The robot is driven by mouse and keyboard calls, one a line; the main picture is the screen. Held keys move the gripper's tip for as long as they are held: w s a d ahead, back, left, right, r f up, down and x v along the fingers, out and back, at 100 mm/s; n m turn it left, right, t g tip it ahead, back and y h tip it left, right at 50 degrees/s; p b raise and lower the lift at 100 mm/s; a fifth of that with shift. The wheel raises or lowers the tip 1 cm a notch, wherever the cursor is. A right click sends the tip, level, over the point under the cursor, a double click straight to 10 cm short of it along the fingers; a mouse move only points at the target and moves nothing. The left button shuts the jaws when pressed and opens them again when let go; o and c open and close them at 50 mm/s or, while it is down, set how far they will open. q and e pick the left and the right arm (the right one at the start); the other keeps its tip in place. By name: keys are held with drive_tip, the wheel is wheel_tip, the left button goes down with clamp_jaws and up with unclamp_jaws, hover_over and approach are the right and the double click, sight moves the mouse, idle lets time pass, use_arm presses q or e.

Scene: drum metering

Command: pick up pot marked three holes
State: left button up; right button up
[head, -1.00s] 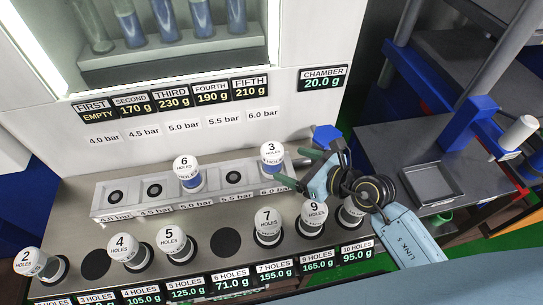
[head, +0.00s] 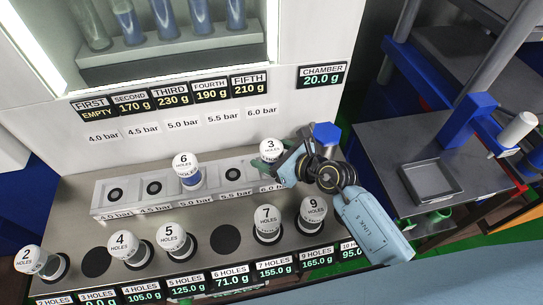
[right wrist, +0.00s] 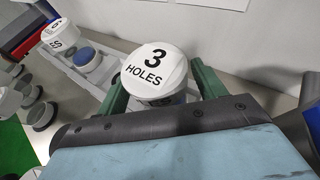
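The pot marked 3 holes (head: 269,150) has a white cap and stands upright in the 6.0 bar place at the right end of the grey rack (head: 215,199). My right gripper (head: 271,164) is at this pot, low around its cap. In the right wrist view the 3 holes pot (right wrist: 156,72) sits between the two green fingers of my right gripper (right wrist: 158,88), one on each side. The fingers look open around it, and close to it; contact cannot be told. The pot's lower part is hidden by the gripper. My left gripper is not in view.
The 6 holes pot (head: 185,168) stands in the rack's 5.0 bar place. Pots marked 7 (head: 267,222) and 9 (head: 312,213) stand in front, with 5, 4 and 2 further left. A blue hexagonal part (head: 326,135) is just behind my right gripper. A grey tray (head: 431,182) lies at right.

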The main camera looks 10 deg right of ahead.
drive_tip(key=c, duration=1)
drive_tip(key=shift+r, duration=0.1)
